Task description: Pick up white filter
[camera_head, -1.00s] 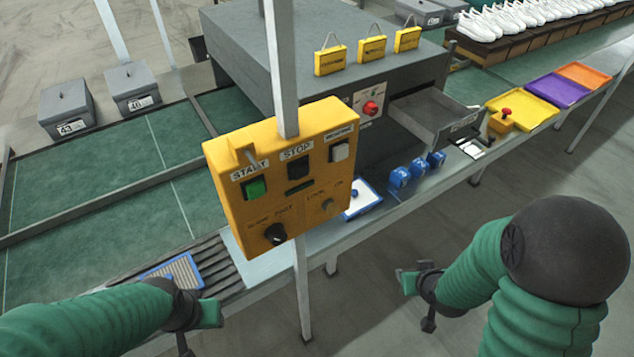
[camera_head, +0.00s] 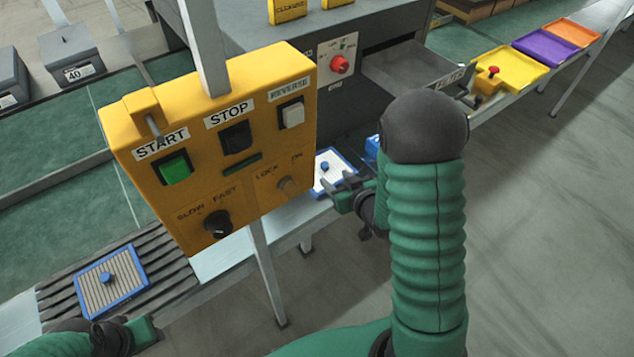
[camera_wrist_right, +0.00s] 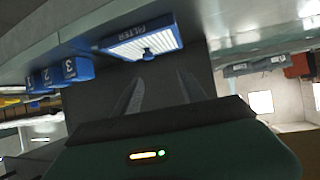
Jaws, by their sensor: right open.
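The white filter (camera_head: 333,171) has a blue frame and a blue knob and lies on the ledge behind the yellow control panel. It also shows in the right wrist view (camera_wrist_right: 142,42), with its knob facing my fingers. My right gripper (camera_head: 338,194) is open and empty, just in front of the filter and apart from it. In the right wrist view its two fingers (camera_wrist_right: 155,95) point at the knob. My left gripper (camera_head: 140,335) is partly cut off at the bottom left; its jaws cannot be made out. A grey filter (camera_head: 112,283) with a blue frame lies near it on the ribbed rack.
The yellow control panel (camera_head: 215,150) on its post stands left of my right gripper. Blue numbered blocks (camera_wrist_right: 60,73) sit beside the filter. An open grey drawer (camera_head: 415,75) is behind my right arm. Yellow, purple and orange trays line the right. The floor at right is clear.

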